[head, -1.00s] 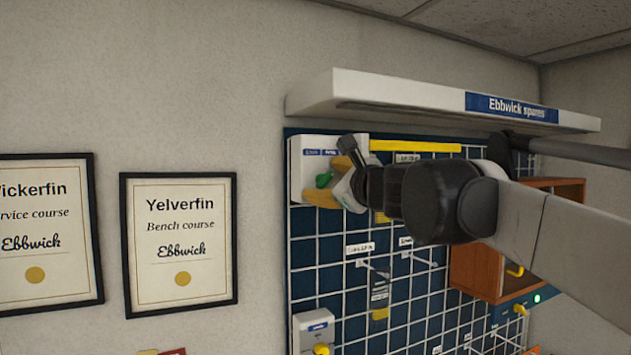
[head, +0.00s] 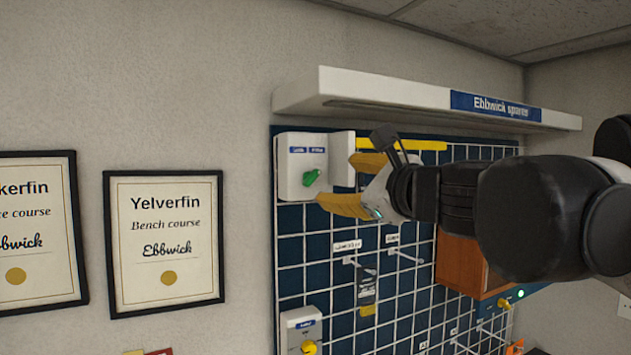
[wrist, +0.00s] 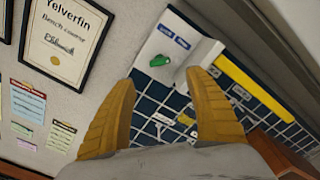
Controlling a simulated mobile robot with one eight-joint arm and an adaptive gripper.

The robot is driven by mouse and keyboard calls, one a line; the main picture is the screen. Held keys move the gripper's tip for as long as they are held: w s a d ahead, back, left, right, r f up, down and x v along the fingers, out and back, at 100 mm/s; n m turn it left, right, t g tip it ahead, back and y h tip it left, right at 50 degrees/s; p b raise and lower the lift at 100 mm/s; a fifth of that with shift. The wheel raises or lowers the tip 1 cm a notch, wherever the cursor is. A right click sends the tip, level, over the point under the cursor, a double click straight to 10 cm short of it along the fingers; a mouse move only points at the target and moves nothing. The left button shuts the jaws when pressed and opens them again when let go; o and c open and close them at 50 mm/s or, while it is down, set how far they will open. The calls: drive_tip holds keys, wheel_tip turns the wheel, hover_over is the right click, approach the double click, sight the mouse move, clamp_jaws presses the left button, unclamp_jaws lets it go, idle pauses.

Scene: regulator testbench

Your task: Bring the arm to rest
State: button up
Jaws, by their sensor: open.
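My gripper (head: 350,182) is open and empty, its yellow fingers spread apart in front of the blue pegboard. In the wrist view, both yellow fingers (wrist: 166,108) stand wide with nothing between them. A white box with a green knob (head: 311,177) is mounted at the board's upper left, just left of my fingertips; the knob also shows in the wrist view (wrist: 159,61). The fingers look apart from the knob. My dark wrist and arm reach in from the right and hide part of the board.
A white shelf (head: 420,100) labelled "Ebbwick spares" juts out above the board. A wooden box (head: 462,264) and a lower white box with a yellow knob (head: 301,330) are on the board. A framed certificate (head: 166,243) hangs on the wall at left.

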drive_tip(key=shift+s, duration=0.1)
drive_tip(key=s+a+f+n+g+b, duration=0.1)
drive_tip(key=s+f+n+g+b, duration=0.2)
drive_tip(key=f+b, duration=0.75)
drive_tip(key=s+f+n+g+b, duration=0.1)
drive_tip(key=s+f+n+b, duration=0.35)
drive_tip(key=f, duration=1.35)
drive_tip(key=s+a+f+n+g+b, duration=0.15)
drive_tip(key=f+n+b, duration=0.4)
drive_tip(key=f, duration=0.85)
drive_tip(key=s+d+f+n+g+h+b, duration=0.1)
drive_tip(key=f+b, duration=0.5)
drive_tip(key=f, duration=0.7)
drive_tip(key=s+d+f+n+g+h+b, duration=0.1)
drive_tip(key=s+d+f+n+h+b, duration=0.2)
drive_tip(key=f, duration=1.1)
drive_tip(key=s+d+f+n+g+h+b, duration=0.2)
drive_tip(key=s+d+f+n+b, duration=0.3)
drive_tip(key=f, duration=0.9)
drive_tip(key=s+d+h+b, duration=0.1)
drive_tip(key=s+d+b, duration=0.2)
drive_tip(key=b, duration=0.1)
drive_tip(key=shift+s+n, duration=0.3)
drive_tip(key=shift+s, duration=0.05)
drive_tip(key=shift+a, duration=0.1)
